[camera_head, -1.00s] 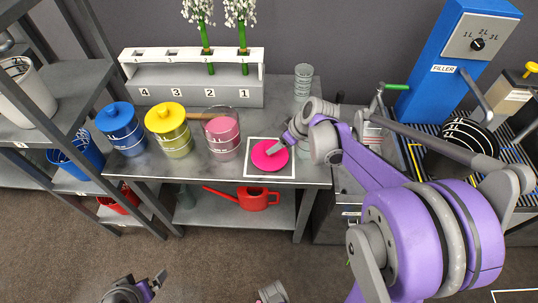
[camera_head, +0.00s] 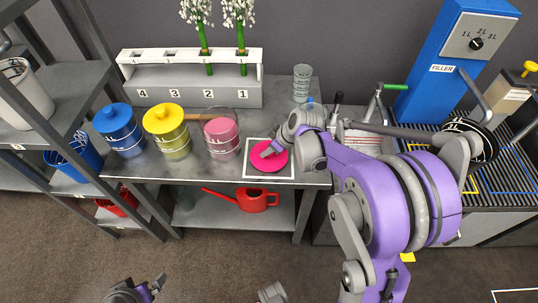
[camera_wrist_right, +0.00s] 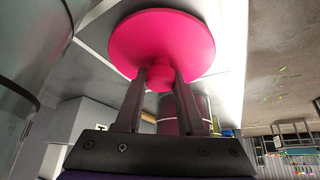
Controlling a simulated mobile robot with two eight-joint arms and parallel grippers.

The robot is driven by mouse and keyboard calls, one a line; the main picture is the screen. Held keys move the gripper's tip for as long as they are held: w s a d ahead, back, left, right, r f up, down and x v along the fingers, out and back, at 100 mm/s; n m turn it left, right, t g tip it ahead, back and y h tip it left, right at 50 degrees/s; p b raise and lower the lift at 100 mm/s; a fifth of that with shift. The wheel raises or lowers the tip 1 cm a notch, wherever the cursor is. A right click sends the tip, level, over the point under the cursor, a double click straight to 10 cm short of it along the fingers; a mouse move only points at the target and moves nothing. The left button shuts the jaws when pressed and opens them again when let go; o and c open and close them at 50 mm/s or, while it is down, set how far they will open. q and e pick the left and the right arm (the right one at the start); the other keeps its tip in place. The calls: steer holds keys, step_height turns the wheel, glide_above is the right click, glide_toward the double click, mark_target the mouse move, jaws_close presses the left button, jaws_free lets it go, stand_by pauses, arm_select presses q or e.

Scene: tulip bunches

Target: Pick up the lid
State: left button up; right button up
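The lid (camera_head: 270,165) is a round pink disc. It lies within a white-bordered square on the metal table, at the table's right front. My right gripper (camera_head: 265,153) comes over it from the right, at its top. In the right wrist view the lid (camera_wrist_right: 162,38) fills the upper middle, and its small pink knob (camera_wrist_right: 160,80) sits between the two fingertips of my right gripper (camera_wrist_right: 160,73). The fingers flank the knob closely; I cannot tell whether they press on it. My left gripper (camera_head: 155,285) is low at the left, away from the table, with its fingers apart and nothing between them.
Blue (camera_head: 120,130), yellow (camera_head: 167,135) and pink (camera_head: 222,138) canisters stand left of the lid. The pink one has no lid on it. Behind is a white rack (camera_head: 190,85) with flowers. Glasses (camera_head: 302,80) stand behind my right gripper. A red watering can (camera_head: 255,200) is below.

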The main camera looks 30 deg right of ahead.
jaws_close()
steer(key=shift+r, duration=0.1)
